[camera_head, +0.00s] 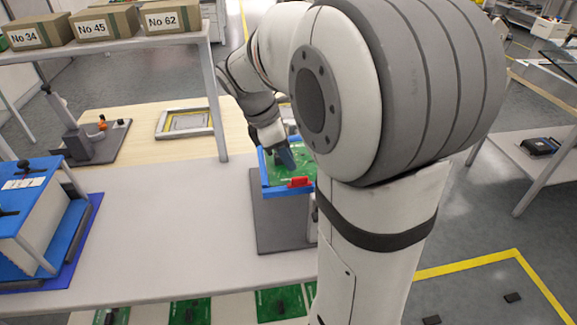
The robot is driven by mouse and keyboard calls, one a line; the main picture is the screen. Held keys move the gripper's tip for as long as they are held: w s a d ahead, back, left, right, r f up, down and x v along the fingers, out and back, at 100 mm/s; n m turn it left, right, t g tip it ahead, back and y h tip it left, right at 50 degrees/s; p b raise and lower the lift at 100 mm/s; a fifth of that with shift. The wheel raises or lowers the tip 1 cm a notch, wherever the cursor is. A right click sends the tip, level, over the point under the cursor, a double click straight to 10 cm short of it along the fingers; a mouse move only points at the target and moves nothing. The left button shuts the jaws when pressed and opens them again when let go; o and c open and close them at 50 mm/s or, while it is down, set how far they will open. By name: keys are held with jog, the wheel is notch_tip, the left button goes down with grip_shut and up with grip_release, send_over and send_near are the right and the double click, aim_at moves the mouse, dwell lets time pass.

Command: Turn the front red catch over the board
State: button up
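A red catch (299,182) sits on the front edge of a blue frame (278,193), left of my arm. A green board (272,178) lies inside the frame. The frame is held over a dark grey base plate (268,232) on the table. My gripper (287,160) is above the board, behind the red catch and a little left of it. Its fingers are small and dark here, and I cannot tell if they are open or whether they touch anything. My arm hides the right part of the frame and board.
A shelf with several cardboard boxes (107,22) stands at the back left, its post (215,100) rising near my arm. A blue and white device (35,220) is at the left. The light tabletop (165,220) between is clear. Green boards (190,312) lie below the front edge.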

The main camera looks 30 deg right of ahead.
aim_at(300, 177)
jog(key=x, duration=0.6)
jog(key=shift+s+d+f, duration=0.1)
jog(key=shift+d+f, duration=0.05)
jog(key=shift+f, duration=0.25)
jog(key=shift+c, duration=0.4)
grip_shut()
